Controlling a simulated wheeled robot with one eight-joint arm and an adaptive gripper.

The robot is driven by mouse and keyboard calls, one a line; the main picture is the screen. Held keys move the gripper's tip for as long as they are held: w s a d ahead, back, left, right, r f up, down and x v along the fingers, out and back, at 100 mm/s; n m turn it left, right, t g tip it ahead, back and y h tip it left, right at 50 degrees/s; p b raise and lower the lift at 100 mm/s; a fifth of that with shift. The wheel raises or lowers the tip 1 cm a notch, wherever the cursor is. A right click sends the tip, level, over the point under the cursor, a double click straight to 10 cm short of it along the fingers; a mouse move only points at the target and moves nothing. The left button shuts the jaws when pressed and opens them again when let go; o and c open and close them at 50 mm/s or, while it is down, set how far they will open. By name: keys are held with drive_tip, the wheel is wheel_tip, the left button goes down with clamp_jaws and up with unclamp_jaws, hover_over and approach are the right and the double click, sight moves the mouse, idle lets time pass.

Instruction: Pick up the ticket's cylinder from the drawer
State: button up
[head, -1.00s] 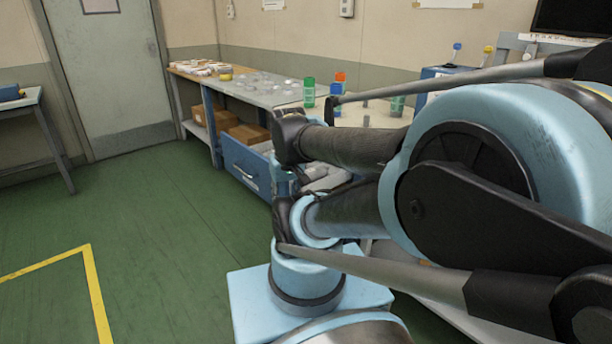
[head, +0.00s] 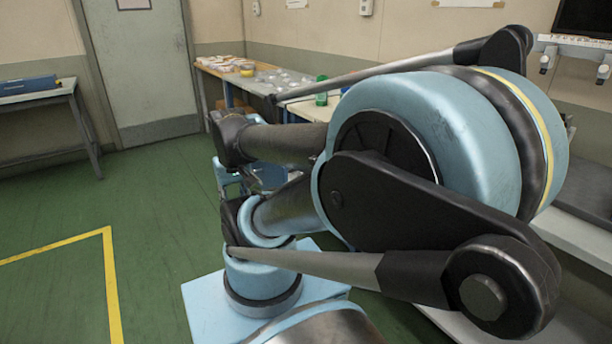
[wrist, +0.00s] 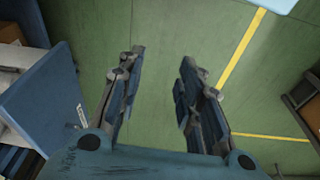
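My gripper (wrist: 160,88) is open and empty in the wrist view, its two fingers apart over bare green floor. The open blue drawer (wrist: 48,104) is at the left of the wrist view, beside my gripper and apart from its fingers. Only part of the drawer shows there, with a pale surface behind its front. I cannot make out the ticket's cylinder in either view. In the head view my arm covers most of the drawer area, and the gripper's fingers are not clear there.
A long bench (head: 240,82) with small items and a green container (head: 321,92) stands along the back wall. A side table (head: 40,97) with a blue case stands at the left. Green floor (head: 150,210) with a yellow line is clear at left.

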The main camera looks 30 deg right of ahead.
drive_tip(key=o, duration=0.9)
drive_tip(key=shift+s+d+r, duration=0.1)
drive_tip(key=shift+s+r, duration=0.1)
drive_tip(key=shift+r, duration=0.5)
drive_tip(key=shift+c, duration=0.2)
drive_tip(key=w+d+r+m, duration=0.4)
drive_tip(key=w+d, duration=0.3)
drive_tip(key=w+d+r+m, duration=0.4)
drive_tip(key=w+d+m, duration=0.1)
drive_tip(key=w+d, duration=0.25)
drive_tip(key=w+d+m, duration=0.4)
drive_tip(key=w+d, duration=0.1)
drive_tip(key=d, duration=0.6)
drive_tip(key=w+d+f+m, duration=0.1)
drive_tip(key=d+f+m, duration=0.1)
drive_tip(key=d, duration=0.6)
drive_tip(key=d+f+m, duration=0.2)
drive_tip(key=d+f, duration=0.1)
drive_tip(key=d, duration=0.4)
drive_tip(key=w+f, duration=0.1)
drive_tip(key=f, duration=1)
drive_tip(key=w+f, duration=0.1)
drive_tip(key=f, duration=0.4)
drive_tip(key=shift+w+d+f, duration=0.1)
drive_tip(key=shift+w+f, duration=0.05)
drive_tip(key=shift+w, duration=0.15)
